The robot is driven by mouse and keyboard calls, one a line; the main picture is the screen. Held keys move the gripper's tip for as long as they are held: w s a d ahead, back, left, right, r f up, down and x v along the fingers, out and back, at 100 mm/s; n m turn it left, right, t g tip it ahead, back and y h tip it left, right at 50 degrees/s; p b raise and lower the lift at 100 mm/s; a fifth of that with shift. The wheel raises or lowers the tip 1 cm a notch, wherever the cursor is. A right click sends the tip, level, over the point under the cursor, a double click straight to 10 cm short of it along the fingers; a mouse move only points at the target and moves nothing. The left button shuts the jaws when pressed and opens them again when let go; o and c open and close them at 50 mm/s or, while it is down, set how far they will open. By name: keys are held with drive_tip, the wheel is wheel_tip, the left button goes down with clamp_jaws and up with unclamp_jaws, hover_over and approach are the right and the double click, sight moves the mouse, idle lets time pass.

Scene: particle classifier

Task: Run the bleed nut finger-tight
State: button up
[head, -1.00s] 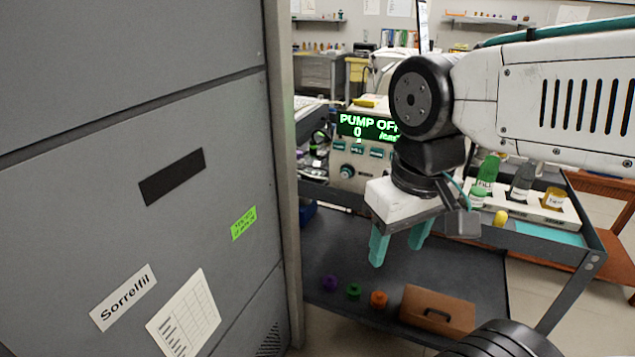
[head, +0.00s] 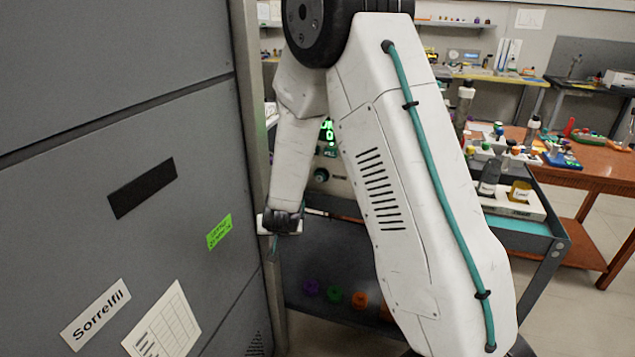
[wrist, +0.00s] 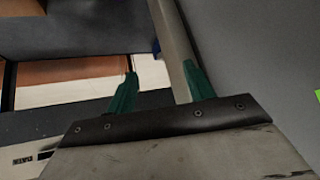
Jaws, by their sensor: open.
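No bleed nut can be made out in either view. My gripper (head: 273,246) hangs beside the grey cabinet's right edge in the head view, seen small and nearly edge-on. In the wrist view its two teal fingers (wrist: 160,70) are spread apart with nothing held. A pale upright post (wrist: 172,40) shows beyond and between the fingers; I cannot tell whether they touch it. The pump unit (head: 339,178) with its green display is mostly hidden behind my arm.
The grey cabinet (head: 110,245) fills the left. A purple knob (head: 311,287), a green knob (head: 334,295) and an orange knob (head: 360,300) lie on the cart's lower shelf. An orange-brown table (head: 590,165) is behind.

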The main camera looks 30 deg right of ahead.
drive_tip(key=w+d+f+m+t+h, duration=0.1)
drive_tip(key=w+d+t+h, duration=0.1)
drive_tip(key=w+d+h, duration=0.3)
drive_tip(key=m+t+h, duration=0.2)
drive_tip(key=h, duration=0.5)
approach(318, 180)
drive_tip(key=x, duration=0.9)
drive_tip(key=shift+d, duration=0.15)
drive_tip(key=c, duration=1)
